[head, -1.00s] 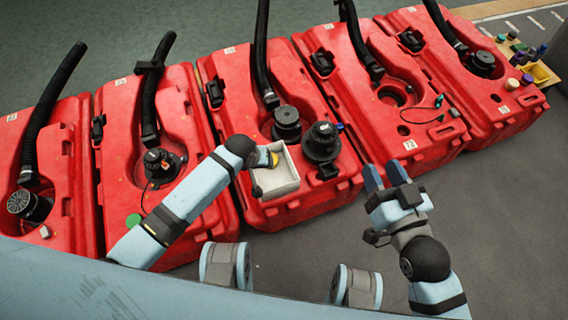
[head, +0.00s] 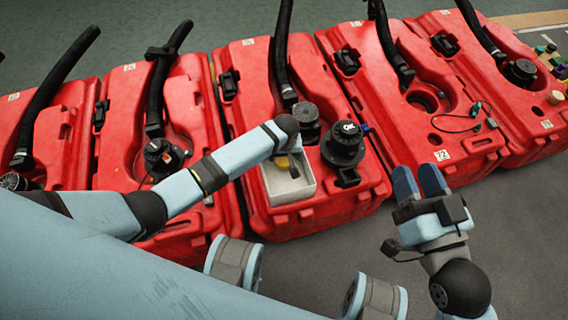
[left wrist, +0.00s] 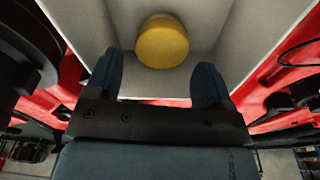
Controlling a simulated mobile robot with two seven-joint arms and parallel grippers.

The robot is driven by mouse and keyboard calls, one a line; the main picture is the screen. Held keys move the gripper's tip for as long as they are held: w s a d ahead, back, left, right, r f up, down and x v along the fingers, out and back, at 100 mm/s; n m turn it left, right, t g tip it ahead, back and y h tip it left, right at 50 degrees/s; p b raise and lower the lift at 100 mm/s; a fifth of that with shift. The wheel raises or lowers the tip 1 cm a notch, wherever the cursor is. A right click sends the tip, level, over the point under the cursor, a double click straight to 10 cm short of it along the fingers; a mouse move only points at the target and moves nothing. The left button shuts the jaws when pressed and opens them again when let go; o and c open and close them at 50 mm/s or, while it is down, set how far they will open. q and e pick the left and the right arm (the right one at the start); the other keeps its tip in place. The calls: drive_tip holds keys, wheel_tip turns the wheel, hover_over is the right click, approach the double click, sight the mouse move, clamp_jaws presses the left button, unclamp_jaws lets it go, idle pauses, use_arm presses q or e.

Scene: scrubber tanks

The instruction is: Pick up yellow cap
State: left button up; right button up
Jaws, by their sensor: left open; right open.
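The yellow cap (left wrist: 162,42) lies inside the white box (left wrist: 225,45), near its middle in the left wrist view. In the head view, only a small part of the cap (head: 282,162) shows beside my left gripper, and the box (head: 288,190) sits on the middle red tank. My left gripper (left wrist: 162,80) is open above the box, its two blue fingers on either side of and just short of the cap. My right gripper (head: 420,182) is open and empty over the grey floor, right of the middle tank.
Several red tanks (head: 190,110) stand in a row with black hoses. Grey floor (head: 510,240) is clear at the front right.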

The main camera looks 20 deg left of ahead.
sight(284, 159)
use_arm(q)
drive_tip(key=f+b, duration=0.2)
drive_tip(key=f, duration=0.1)
drive_tip(key=f+b, duration=0.1)
drive_tip(key=f, duration=0.1)
drive_tip(key=shift+w+a+f+b, duration=0.1)
drive_tip(key=shift+w+a+b, duration=0.15)
drive_tip(key=shift+b, duration=0.05)
use_arm(e)
drive_tip(key=f+g, duration=0.1)
drive_tip(key=f, duration=0.1)
drive_tip(key=f+g, duration=0.1)
drive_tip(key=f, duration=0.2)
drive_tip(key=shift+a+f+n, duration=0.2)
drive_tip(key=shift+n, duration=0.1)
use_arm(q)
drive_tip(key=c, duration=0.6)
drive_tip(key=shift+c, duration=0.2)
